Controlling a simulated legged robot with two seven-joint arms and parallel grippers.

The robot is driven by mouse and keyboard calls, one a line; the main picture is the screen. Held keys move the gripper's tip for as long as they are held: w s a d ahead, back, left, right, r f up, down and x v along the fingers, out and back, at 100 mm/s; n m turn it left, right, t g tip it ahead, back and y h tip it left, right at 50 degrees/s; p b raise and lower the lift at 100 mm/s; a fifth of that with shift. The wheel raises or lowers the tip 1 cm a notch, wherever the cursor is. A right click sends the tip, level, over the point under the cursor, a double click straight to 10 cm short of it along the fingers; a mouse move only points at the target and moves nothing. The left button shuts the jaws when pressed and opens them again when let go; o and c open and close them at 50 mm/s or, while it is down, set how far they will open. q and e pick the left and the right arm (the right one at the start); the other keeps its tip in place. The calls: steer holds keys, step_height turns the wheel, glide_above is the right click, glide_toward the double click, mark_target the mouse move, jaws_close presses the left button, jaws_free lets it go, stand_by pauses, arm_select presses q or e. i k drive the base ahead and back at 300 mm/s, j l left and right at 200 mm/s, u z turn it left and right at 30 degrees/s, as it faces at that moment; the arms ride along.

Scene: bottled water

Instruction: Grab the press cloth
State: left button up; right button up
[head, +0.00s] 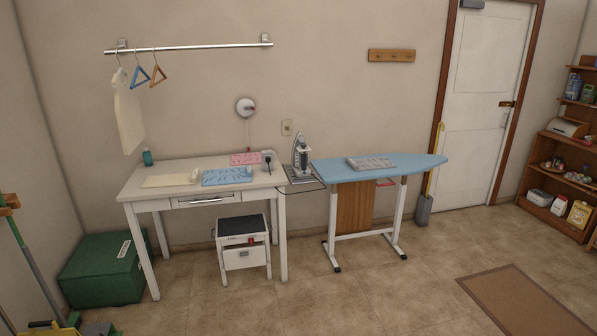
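Several flat cloths show in the head view, and I cannot tell for certain which is the press cloth. A grey-white patterned folded cloth (371,163) lies on the blue ironing board (420,163). An iron (301,156) stands upright at the board's left end. Neither of my grippers is in view.
A step stool (243,249) stands under the table's front. A green box (105,270) sits left of it. Hangers and a white garment (127,112) hang from a wall rail (190,47). The floor in front is mostly clear, with a brown mat (527,300) at right.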

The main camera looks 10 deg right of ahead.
mark_target(170, 180)
steer(key=i+l+z, duration=0.3)
steer(key=i, duration=0.3)
steer(key=i+l+z, duration=0.3)
steer(key=i, duration=0.3)
steer(key=i+z, duration=0.3)
steer(key=i, duration=0.35)
steer(key=i+u, duration=0.15)
steer(key=i, duration=0.3)
steer(key=i+l+u, duration=0.1)
steer(key=i, duration=0.4)
steer(key=i+l+u, duration=0.15)
steer(key=i, duration=0.3)
steer(key=i+l+u, duration=0.1)
steer(key=i, duration=0.35)
steer(key=u, duration=2)
steer(key=i+j, duration=0.1)
